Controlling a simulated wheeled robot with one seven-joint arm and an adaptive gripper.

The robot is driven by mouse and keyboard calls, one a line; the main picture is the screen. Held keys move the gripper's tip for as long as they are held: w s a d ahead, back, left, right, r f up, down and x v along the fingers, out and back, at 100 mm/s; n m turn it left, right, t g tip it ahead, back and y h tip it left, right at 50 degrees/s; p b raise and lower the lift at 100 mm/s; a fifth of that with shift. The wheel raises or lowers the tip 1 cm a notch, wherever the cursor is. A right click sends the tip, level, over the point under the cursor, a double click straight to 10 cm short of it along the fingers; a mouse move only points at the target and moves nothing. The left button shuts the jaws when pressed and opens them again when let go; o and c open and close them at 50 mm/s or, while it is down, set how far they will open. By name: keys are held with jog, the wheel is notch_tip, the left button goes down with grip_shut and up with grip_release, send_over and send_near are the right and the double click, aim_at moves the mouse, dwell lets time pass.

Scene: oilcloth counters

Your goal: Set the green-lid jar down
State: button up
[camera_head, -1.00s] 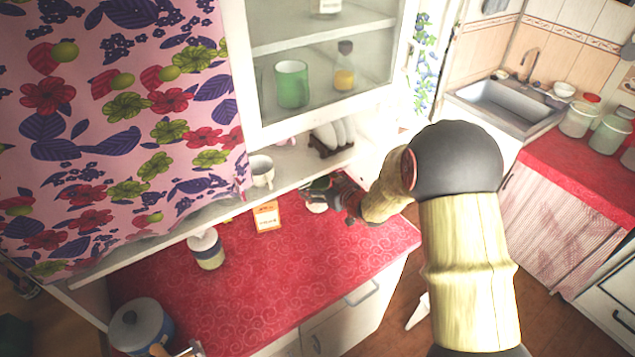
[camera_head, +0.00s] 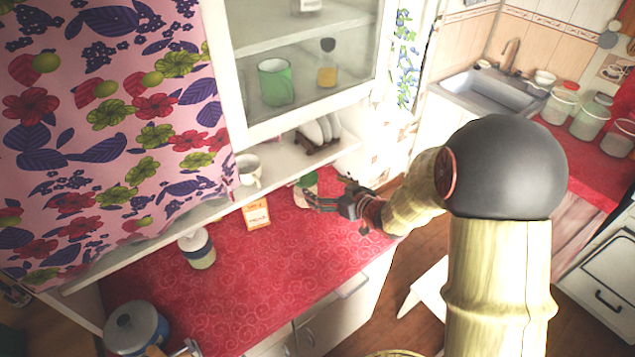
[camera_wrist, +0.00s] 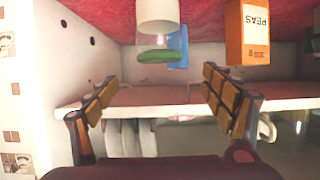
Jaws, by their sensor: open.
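The green-lid jar stands on the red counter under the shelf; in the head view its green lid (camera_head: 308,180) shows and its body is partly hidden by my gripper. In the upside-down wrist view, the jar (camera_wrist: 158,14) shows a pale body and green lid, upright on the counter. My gripper (camera_head: 318,198) is open, just right of the jar in the head view. In the wrist view my gripper's fingers (camera_wrist: 160,80) are spread wide with nothing between them, and the jar is beyond the tips.
A blue pot (camera_head: 137,327) is at the front left. The shelf (camera_head: 215,219) overhangs the counter's back. The counter's middle is clear.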

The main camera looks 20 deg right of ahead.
jog(key=s+d+r+m+g+h, duration=0.35)
jog(key=s+r+h, duration=0.4)
jog(key=r, duration=0.65)
jog(key=s+a+r+g+y, duration=0.1)
jog(key=s+a, duration=0.3)
jog(key=s, duration=0.8)
jog(key=s+a+r+g+y, duration=0.2)
jog(key=s+a, duration=0.2)
jog(key=s, duration=0.8)
jog(key=shift+a+g, duration=0.15)
jog(key=shift+g, duration=0.2)
notch_tip(320, 180, down, 6)
jog(key=b, duration=0.5)
jog(key=shift+r, duration=0.15)
jog(key=shift+w+r, duration=0.1)
jog(key=shift+r, duration=0.1)
jog(key=shift+c, duration=0.8)
